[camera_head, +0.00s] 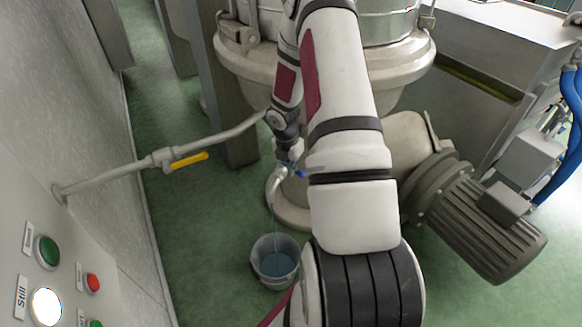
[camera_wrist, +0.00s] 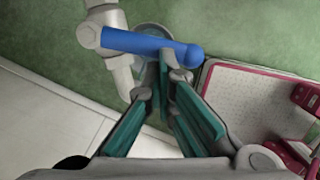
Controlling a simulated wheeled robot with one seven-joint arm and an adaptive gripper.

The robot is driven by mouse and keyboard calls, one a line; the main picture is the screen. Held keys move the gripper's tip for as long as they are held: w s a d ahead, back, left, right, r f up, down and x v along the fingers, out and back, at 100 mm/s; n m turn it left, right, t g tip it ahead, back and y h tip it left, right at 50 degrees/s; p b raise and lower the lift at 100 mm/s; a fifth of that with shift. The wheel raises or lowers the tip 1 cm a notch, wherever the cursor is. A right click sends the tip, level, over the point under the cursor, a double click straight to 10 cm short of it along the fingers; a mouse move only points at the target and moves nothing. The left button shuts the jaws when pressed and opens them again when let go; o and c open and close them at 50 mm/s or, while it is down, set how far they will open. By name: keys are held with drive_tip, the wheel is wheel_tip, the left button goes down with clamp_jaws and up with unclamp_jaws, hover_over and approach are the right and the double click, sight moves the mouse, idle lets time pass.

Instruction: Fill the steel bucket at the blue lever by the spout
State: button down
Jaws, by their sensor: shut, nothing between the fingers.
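The steel bucket (camera_head: 262,271) stands upright on the green floor, with bluish water inside. The spout (camera_head: 277,182) is above it, and a thin stream runs down from it into the bucket. The blue lever (camera_head: 300,173) is at the spout, mostly hidden by my arm in the head view. In the wrist view the blue lever (camera_wrist: 150,44) lies across the pale spout (camera_wrist: 120,72), and part of the bucket's rim (camera_wrist: 152,28) shows behind it. My gripper (camera_wrist: 163,82) is shut and empty, its fingertips close to the lever; whether they touch it I cannot tell.
A pipe with a yellow lever (camera_head: 190,160) crosses from the left wall. A panel with a green button (camera_head: 47,251), a red button (camera_head: 92,283) and a lit white one (camera_head: 45,307) is at lower left. A motor (camera_head: 480,225) stands at right. Floor left of the bucket is clear.

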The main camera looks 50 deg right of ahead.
drive_tip(key=shift+s+d+n+p, duration=0.15)
drive_tip(key=shift+d+n+p, duration=0.25)
drive_tip(key=shift+n+p, duration=0.15)
idle(0.4)
drive_tip(key=shift+d, duration=0.15)
idle(1.3)
